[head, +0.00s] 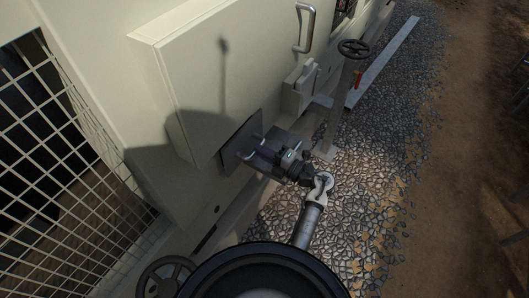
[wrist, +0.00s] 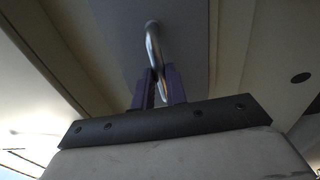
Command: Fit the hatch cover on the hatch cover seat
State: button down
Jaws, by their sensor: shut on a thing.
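The hatch cover (head: 236,142) is a flat dark grey square plate with a bar handle, upright against the lower part of the cream cabinet in the head view. In the wrist view the hatch cover (wrist: 190,45) fills the upper middle, with its metal handle (wrist: 153,42) running down between the fingers. My gripper (head: 252,153) is in front of the plate and shut on the handle; its fingers also show in the wrist view (wrist: 159,88). The hatch cover seat is not seen apart from the plate and is probably hidden behind it. I cannot tell whether plate and cabinet touch.
A raised cabinet door (head: 210,75) with a grab handle (head: 305,27) stands above the plate. A post with a handwheel (head: 353,48) stands at right. Another wheel (head: 165,277) is at lower left, near wire mesh (head: 65,130). Gravel (head: 375,170) to the right is mostly open.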

jog(key=shift+w+a, duration=0.3)
jog(key=shift+a, duration=0.1)
dwell(0.5)
jog(key=shift+w+a, duration=0.35)
jog(key=shift+a, duration=0.15)
jog(key=c, duration=0.9)
grip_release()
jog(key=shift+o, duration=0.2)
jog(key=shift+s+d, duration=0.1)
jog(key=v, duration=0.6)
jog(key=shift+s+d+p, duration=0.25)
jog(key=shift+d+p, duration=0.05)
jog(key=shift+d, duration=0.05)
jog(key=b+v, duration=0.3)
jog(key=v, duration=1)
jog(key=shift+s+d+b, duration=0.2)
jog(key=shift+d+b, duration=0.1)
jog(key=shift+d, duration=0.05)
